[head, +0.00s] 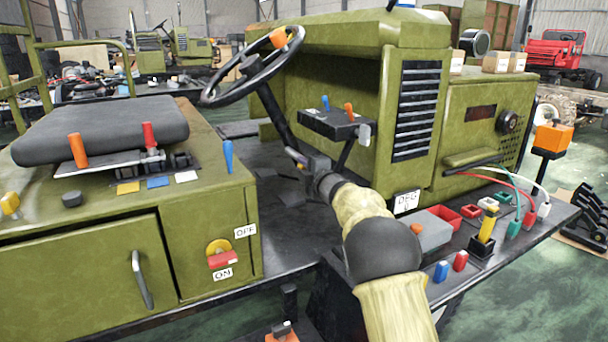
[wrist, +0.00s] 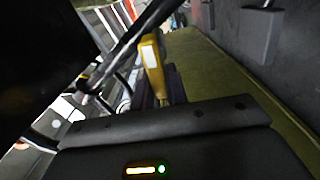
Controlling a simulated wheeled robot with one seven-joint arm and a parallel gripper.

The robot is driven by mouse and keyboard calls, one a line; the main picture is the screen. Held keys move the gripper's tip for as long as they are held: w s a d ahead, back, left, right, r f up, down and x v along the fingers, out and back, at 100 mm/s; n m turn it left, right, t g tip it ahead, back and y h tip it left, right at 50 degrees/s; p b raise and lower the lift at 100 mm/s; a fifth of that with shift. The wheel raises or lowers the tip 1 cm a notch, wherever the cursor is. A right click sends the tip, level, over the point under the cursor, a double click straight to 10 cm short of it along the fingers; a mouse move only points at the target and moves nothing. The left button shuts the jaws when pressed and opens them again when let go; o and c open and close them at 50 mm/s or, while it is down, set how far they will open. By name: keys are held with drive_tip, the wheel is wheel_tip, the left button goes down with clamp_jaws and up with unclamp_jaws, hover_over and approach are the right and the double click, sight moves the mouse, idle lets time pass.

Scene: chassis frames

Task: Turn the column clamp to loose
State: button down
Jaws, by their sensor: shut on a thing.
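In the wrist view the lever (wrist: 152,65) is yellow with a white patch and stands between my fingers. My gripper (head: 310,168) is at the column's lower part, shut on this lever, as the wrist view also shows (wrist: 162,88). My arm and gripper hide the clamp's body in the head view. I cannot read any loose or tight mark.
The steering wheel (head: 252,66) is above and left of my gripper. A dark panel (head: 335,124) with blue and orange levers is just above it. The seat (head: 100,132) is at left, and the green hood side (head: 415,110) at right. My arm passes over the dark deck.

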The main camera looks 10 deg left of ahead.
drive_tip(key=shift+f+n+b, duration=0.2)
drive_tip(key=shift+n+b, duration=0.1)
drive_tip(key=shift+n, duration=0.2)
drive_tip(key=c, duration=1.4)
unclamp_jaws()
drive_tip(key=shift+r, duration=0.1)
drive_tip(key=shift+s, duration=0.1)
drive_tip(key=b+v, duration=0.1)
drive_tip(key=v, duration=1.6)
drive_tip(key=shift+d, duration=0.2)
